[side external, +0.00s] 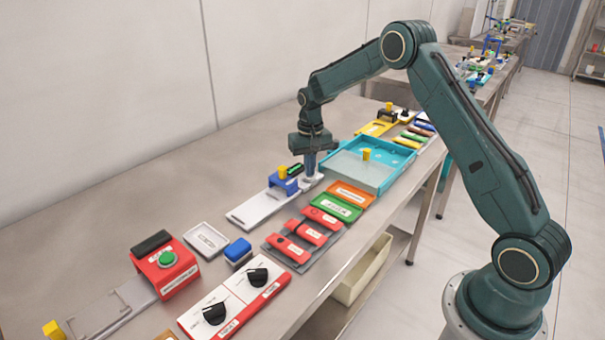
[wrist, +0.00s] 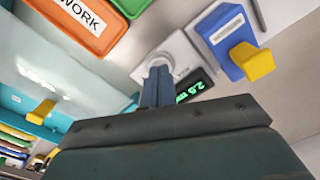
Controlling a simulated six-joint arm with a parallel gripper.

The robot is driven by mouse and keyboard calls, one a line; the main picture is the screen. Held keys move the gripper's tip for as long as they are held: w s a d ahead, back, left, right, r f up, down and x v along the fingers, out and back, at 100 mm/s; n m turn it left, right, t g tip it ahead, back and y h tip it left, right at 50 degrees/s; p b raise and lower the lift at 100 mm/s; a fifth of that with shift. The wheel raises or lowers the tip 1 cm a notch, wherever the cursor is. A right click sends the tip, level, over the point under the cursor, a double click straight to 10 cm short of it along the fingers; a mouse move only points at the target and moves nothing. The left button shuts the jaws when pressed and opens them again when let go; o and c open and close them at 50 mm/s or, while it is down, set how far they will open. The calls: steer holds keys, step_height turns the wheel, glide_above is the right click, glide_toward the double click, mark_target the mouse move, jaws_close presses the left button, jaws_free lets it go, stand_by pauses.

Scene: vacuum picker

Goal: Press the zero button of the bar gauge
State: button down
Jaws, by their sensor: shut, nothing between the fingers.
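The bar gauge's dark display (wrist: 196,87) with lit green digits, seemingly 2.5, shows in the wrist view. It also shows in the side view (side external: 295,169), just left of my gripper (side external: 309,177). A pale base with a round light-coloured ring or button (wrist: 155,60) lies beside the display. My gripper (wrist: 158,72) is shut and empty, pointing down, with its blue-grey fingertips over that round part and covering some of it. I cannot tell whether the tips touch it. A blue block with a yellow knob (side external: 284,184) stands beside the display.
A turquoise tray (side external: 372,186) with a clear lid is close on the right of my gripper. Orange (side external: 350,195) and green (side external: 336,207) labelled plates lie in front. Red labelled blocks (side external: 290,250) and a green-button box (side external: 166,268) are farther left.

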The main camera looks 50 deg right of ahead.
steer(key=shift+f, duration=0.25)
steer(key=shift+r, duration=3)
steer(key=shift+r, duration=0.1)
